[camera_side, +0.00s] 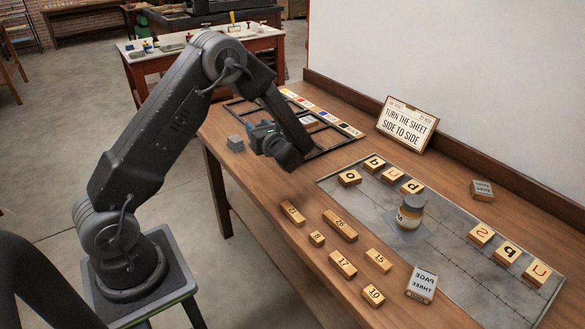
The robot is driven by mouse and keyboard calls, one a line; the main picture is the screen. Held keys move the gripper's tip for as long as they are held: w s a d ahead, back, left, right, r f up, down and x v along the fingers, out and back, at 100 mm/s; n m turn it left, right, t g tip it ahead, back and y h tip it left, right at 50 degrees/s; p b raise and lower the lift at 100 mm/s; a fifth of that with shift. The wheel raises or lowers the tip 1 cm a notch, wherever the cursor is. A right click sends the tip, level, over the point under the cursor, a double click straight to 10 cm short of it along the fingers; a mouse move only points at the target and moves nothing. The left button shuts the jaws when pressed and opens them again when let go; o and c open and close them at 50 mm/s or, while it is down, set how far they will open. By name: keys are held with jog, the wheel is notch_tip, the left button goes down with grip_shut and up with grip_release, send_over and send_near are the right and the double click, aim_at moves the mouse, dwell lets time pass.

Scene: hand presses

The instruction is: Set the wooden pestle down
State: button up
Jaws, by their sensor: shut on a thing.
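My gripper (262,132) is over the far left part of the wooden bench, low above the dark-framed rack. My wrist and forearm hide most of its jaws. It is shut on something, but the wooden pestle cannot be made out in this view. Whether the pestle touches the bench or the rack cannot be told.
A dark frame (334,147) lies under my wrist, with a colour strip (334,121) behind it. A sign (407,125) stands behind. A grey slab (455,262) carries letter blocks and a jar (410,212). Number blocks (340,225) lie in front.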

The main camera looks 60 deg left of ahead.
jog(key=shift+w+d+f, duration=1)
jog(key=shift+w+f, duration=0.2)
jog(key=shift+f, duration=0.4)
jog(key=shift+w+d+f, duration=1)
jog(key=shift+w+f, duration=0.2)
jog(key=shift+f, duration=0.35)
jog(key=shift+w+d+f, duration=1)
jog(key=shift+w+f, duration=0.2)
jog(key=shift+f, duration=0.4)
jog(key=shift+f, duration=0.15)
jog(key=o, duration=1)
